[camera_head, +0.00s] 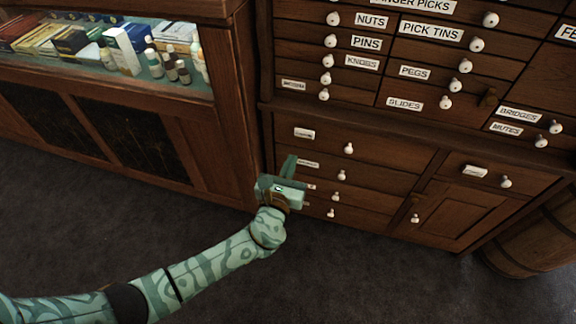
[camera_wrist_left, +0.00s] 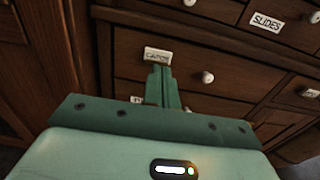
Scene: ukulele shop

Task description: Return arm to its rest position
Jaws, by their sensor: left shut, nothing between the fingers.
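My left arm, green with darker wavy bands, comes in from the lower left of the head view. Its gripper (camera_head: 289,165) is in front of the lower left drawers of a wooden cabinet. In the left wrist view the gripper's fingers (camera_wrist_left: 161,84) are together, with nothing between them. They overlap the drawer front just below a small label (camera_wrist_left: 157,54). I cannot tell whether the fingers touch the drawer. My right gripper is not in view.
The cabinet (camera_head: 362,147) has labelled drawers with white knobs, all appearing shut. A glass-fronted display case (camera_head: 100,50) with boxes and bottles stands at left. A wooden barrel (camera_head: 535,240) is at right. The dark carpet (camera_head: 380,285) in front is clear.

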